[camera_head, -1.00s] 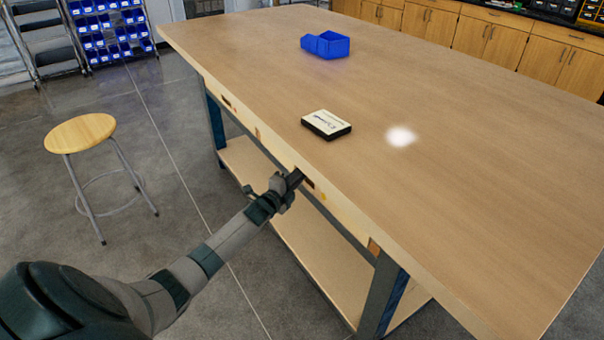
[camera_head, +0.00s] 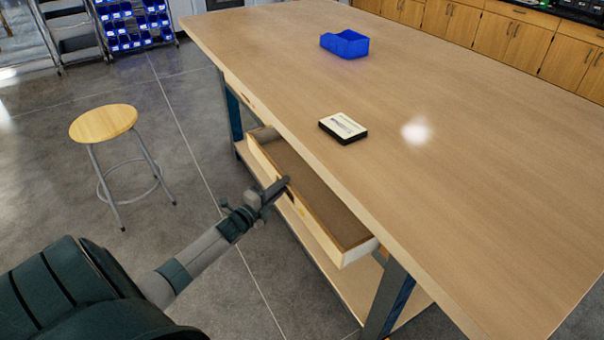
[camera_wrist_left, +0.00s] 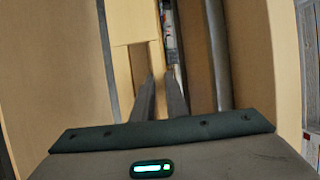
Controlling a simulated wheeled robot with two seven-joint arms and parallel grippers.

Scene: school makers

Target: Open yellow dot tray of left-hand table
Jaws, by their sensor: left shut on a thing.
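The tray (camera_head: 356,251) is a light wooden drawer under the near edge of the table (camera_head: 430,170). It stands pulled out, and its brown inside shows empty. A small yellow dot (camera_head: 301,211) marks its front, just right of the dark handle slot. My left gripper (camera_head: 284,184) is at the slot, shut on the tray's front wall. In the left wrist view the two fingers (camera_wrist_left: 161,92) reach to the pale wood, and the exact contact is hard to see. My right gripper is not in view.
A blue bin (camera_head: 345,44) and a small black-and-white box (camera_head: 343,129) lie on the tabletop. A round wooden stool (camera_head: 104,123) stands left of the table. The floor between stool and table is clear. A lower shelf (camera_head: 355,285) lies below the tray.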

